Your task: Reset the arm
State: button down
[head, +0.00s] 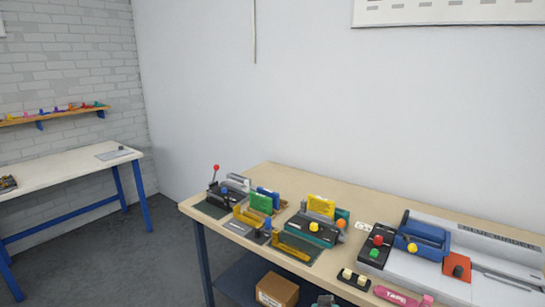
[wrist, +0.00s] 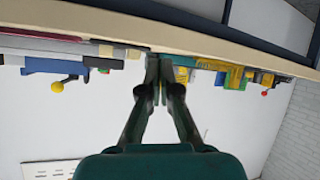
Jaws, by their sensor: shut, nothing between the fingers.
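My gripper (wrist: 158,68) shows in the wrist view, its two dark fingers together at the tips with nothing between them. That view is upside down, with the bench edge across the top. The fingertips appear in front of the bench edge and the devices on it; whether they touch anything I cannot tell. In the head view only a small dark teal part shows at the bottom edge, perhaps my gripper, and the rest of my arm is out of view.
A wooden-topped bench (head: 262,172) carries several devices, including a blue-and-grey machine (head: 424,235) and a pink tape piece (head: 396,296). A cardboard box (head: 277,290) sits on the shelf below. A second bench (head: 70,172) stands left, under a wall shelf (head: 55,116). Floor between the benches is clear.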

jog(key=s+d+f+n+y, duration=0.1)
jog(key=s+f, duration=0.3)
jog(key=s, duration=0.5)
jog(key=s+f+n+t+y, duration=0.1)
jog(key=s+f, duration=0.4)
jog(key=s, duration=0.4)
jog(key=s+d+f+n+y, duration=0.1)
jog(key=s+f, duration=0.3)
jog(key=s, duration=0.5)
jog(key=s+r, duration=0.4)
jog(key=s, duration=0.5)
jog(key=s+r+m+t, duration=0.1)
jog(key=s+r, duration=0.4)
jog(key=s, duration=0.4)
jog(key=s+r+t+y, duration=0.1)
jog(key=s+r, duration=0.3)
jog(key=s, duration=0.5)
jog(key=shift+s+d+r, duration=0.2)
jog(key=shift+d+r, duration=0.15)
jog(key=shift+d, duration=0.05)
jog(key=shift+w, duration=0.1)
